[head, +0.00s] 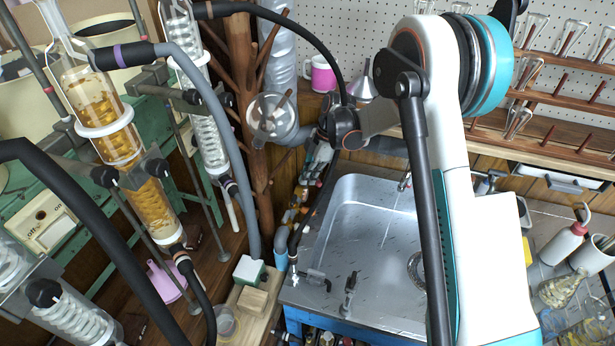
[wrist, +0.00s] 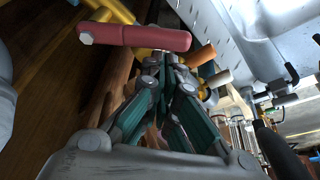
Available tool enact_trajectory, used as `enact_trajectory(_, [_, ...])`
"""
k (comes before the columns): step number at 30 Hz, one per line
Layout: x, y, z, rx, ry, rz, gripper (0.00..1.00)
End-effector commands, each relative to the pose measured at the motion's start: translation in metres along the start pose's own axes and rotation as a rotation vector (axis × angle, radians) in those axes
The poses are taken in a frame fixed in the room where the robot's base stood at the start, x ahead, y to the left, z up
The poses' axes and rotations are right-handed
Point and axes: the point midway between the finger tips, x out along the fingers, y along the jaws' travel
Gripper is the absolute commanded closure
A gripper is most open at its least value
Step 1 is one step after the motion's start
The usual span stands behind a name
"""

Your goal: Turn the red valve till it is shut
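The red valve handle (wrist: 135,37) shows large in the wrist view, lying crosswise just beyond my fingertips, with a pale bolt at its left end. Yellow pipework (wrist: 110,12) shows behind it. My gripper (wrist: 167,63) has its green fingers drawn together at the tips, with nothing seen between them. The tips are just below the right half of the handle; I cannot tell whether they touch it. In the head view my gripper (head: 318,158) points down beside the sink's left edge, small and partly hidden. I cannot make out the red handle clearly there.
A metal sink (head: 375,205) lies right of the gripper; its underside edge shows in the wrist view. A wooden post (head: 245,110), glass condensers (head: 110,125) and hoses stand to the left.

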Motion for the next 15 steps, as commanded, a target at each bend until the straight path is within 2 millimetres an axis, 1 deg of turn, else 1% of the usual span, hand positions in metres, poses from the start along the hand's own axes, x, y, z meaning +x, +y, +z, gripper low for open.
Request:
enact_trajectory(5, [-0.003, -0.001, 0.008, 0.002, -0.001, 0.0, 1.0])
enact_trajectory(15, [-0.011, 0.0, 0.03, 0.002, -0.001, 0.001, 1.0])
